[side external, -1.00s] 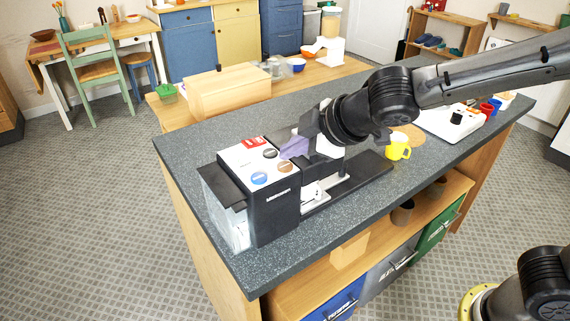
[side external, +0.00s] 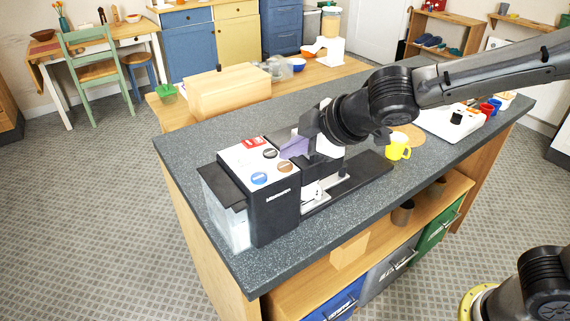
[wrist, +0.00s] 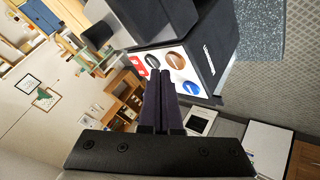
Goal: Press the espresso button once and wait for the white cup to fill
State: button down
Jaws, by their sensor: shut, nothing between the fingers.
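The coffee machine (side external: 272,212), a black and white box, stands on the near left end of the dark counter. Its white top has a black button (wrist: 153,62), a brown button (wrist: 176,57) and a blue button (wrist: 190,88), plus a red label (side external: 254,142). I cannot read which one is espresso. My gripper (wrist: 165,73) is shut and empty, its dark purple fingertips over the machine's top close to the black button. Contact cannot be told. A small white shape (side external: 312,191) sits below the front of the machine, partly hidden; I cannot tell if it is the white cup.
A yellow mug (side external: 398,148) stands on the counter to the right of the machine. Red and blue cups and a white tray (side external: 447,124) lie farther right. A wooden box (side external: 230,92) stands behind.

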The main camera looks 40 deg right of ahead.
aim_at(292, 167)
jog(key=shift+f, duration=0.2)
dwell(0.6)
jog(key=shift+f, duration=0.25)
jog(key=shift+f, duration=0.4)
dwell(0.8)
jog(key=shift+r, duration=0.8)
jog(key=shift+r, duration=0.1)
jog(key=shift+r, duration=2.4)
jog(key=shift+d, duration=0.15)
